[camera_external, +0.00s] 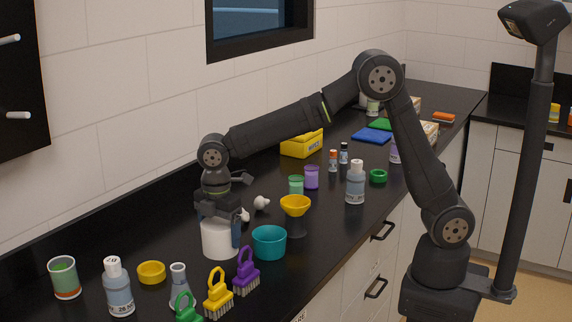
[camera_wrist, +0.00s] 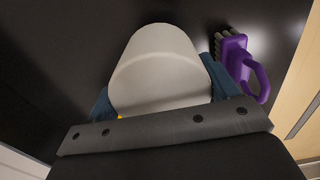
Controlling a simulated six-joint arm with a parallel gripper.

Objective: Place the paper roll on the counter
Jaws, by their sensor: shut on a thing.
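The white paper roll (camera_external: 219,240) stands upright at the black counter (camera_external: 330,250), among bottles and brushes. It fills the middle of the wrist view (camera_wrist: 160,65). My gripper (camera_external: 222,226) points down from above and is shut around the roll, with a blue finger on each side. The fingers also show beside the roll in the wrist view (camera_wrist: 160,92). The roll's base looks at or very near the counter surface; I cannot tell whether it touches.
A teal bowl (camera_external: 269,242) and a yellow funnel (camera_external: 295,206) stand close to the right. Purple (camera_external: 246,272) and yellow (camera_external: 218,294) brushes, a flask (camera_external: 180,290) and a yellow bowl (camera_external: 151,272) are in front. The wall runs behind the counter.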

